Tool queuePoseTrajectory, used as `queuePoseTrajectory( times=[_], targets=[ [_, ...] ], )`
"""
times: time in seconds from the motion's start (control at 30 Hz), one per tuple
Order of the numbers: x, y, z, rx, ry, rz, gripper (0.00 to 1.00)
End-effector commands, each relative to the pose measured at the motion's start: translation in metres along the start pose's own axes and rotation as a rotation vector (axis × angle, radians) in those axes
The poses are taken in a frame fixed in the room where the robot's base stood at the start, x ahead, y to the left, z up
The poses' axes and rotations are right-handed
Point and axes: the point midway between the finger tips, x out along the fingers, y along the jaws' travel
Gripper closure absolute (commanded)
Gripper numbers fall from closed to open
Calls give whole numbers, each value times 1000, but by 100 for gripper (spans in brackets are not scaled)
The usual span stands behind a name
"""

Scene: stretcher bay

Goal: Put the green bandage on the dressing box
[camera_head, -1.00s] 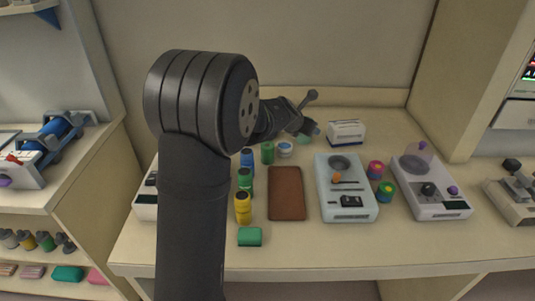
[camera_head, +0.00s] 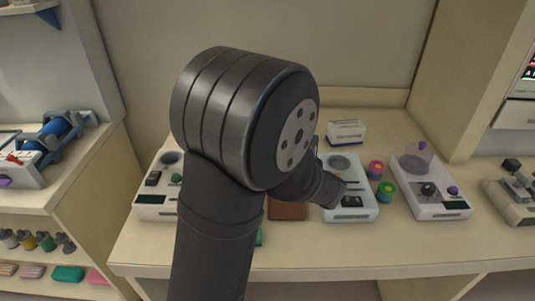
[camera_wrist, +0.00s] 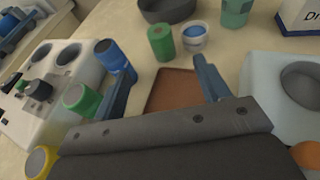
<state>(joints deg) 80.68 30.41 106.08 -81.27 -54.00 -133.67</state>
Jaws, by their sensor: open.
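The white dressing box (camera_head: 345,135) stands at the back of the bench. Its labelled corner shows at the top right of the wrist view (camera_wrist: 299,17). Several green things are in view, and I cannot tell for sure which is the bandage. A green roll (camera_wrist: 82,98) lies between a blue and a yellow one, left of my gripper (camera_wrist: 164,66). A green cylinder (camera_wrist: 161,42) stands further back, ahead of the fingers. A green block (camera_head: 259,237) is mostly hidden by my arm. My gripper is open and empty, its fingers above a brown mat (camera_wrist: 175,92).
A white device (camera_head: 350,213) with a round dish is right of the mat, with two coloured rolls (camera_head: 386,190) beside it. Another white device (camera_head: 155,207) is at the left. A dark bowl (camera_wrist: 168,10) and a blue-topped tub (camera_wrist: 194,36) are behind. The bench's front strip is clear.

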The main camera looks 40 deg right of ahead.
Motion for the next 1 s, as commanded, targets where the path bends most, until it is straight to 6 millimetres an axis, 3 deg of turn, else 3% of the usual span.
queuePoseTrajectory(
  times=[0.4,0.67,1.0],
  targets=[
    [89,1,0,1,2,1,31],
    [109,0,0,2,1,-1,31],
    [154,2,4,2,2,-1,31]
  ],
)
